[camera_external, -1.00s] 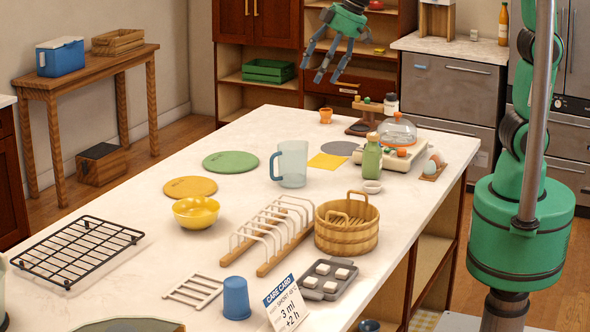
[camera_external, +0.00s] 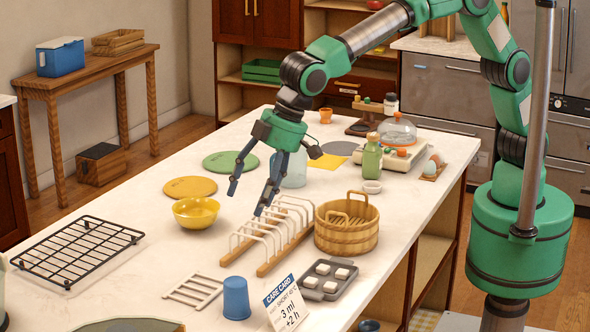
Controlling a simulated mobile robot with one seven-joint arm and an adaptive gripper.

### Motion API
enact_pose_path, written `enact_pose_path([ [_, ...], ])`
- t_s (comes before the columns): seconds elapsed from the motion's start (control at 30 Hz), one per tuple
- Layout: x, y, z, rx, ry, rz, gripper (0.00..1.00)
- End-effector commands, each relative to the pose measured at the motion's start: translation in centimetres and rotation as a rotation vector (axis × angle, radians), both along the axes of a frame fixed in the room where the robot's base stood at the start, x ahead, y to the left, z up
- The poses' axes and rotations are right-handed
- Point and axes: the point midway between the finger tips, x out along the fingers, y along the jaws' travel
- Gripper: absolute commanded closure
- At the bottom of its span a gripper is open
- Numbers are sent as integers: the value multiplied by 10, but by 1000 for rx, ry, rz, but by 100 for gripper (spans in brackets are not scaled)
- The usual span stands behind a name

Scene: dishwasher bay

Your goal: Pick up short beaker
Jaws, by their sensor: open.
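A small blue beaker (camera_external: 236,300) stands on the white counter (camera_external: 130,285) near the front. It is narrower at the top and looks upside down. A taller clear mug (camera_external: 292,172), whose handle is hidden now, stands further back, partly behind my gripper. I cannot tell for certain which one is called the short beaker; the blue one is the shorter. My gripper (camera_external: 248,199) is open and empty, fingers pointing down. In the picture it hangs between the yellow bowl (camera_external: 196,213) and the white rack (camera_external: 270,235), behind the blue beaker and apart from it.
A wooden basket (camera_external: 346,228) and a grey tray (camera_external: 327,279) are further right.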

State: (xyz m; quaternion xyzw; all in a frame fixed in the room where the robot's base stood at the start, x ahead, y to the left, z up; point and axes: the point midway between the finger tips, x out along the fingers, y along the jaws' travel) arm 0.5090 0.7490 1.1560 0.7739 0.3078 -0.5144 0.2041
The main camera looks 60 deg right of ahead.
Motion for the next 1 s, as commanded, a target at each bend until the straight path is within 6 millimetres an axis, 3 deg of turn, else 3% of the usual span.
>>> enact_pose_path([
  [0.03,-11,19,-13,-3,1,18,32],
  [0.1,-23,38,-25,-3,2,33,32],
  [0.3,-42,68,-43,-6,3,59,32],
  [0.77,-43,71,-47,-5,3,60,32],
  [1.0,-38,76,-68,-6,4,60,32],
])
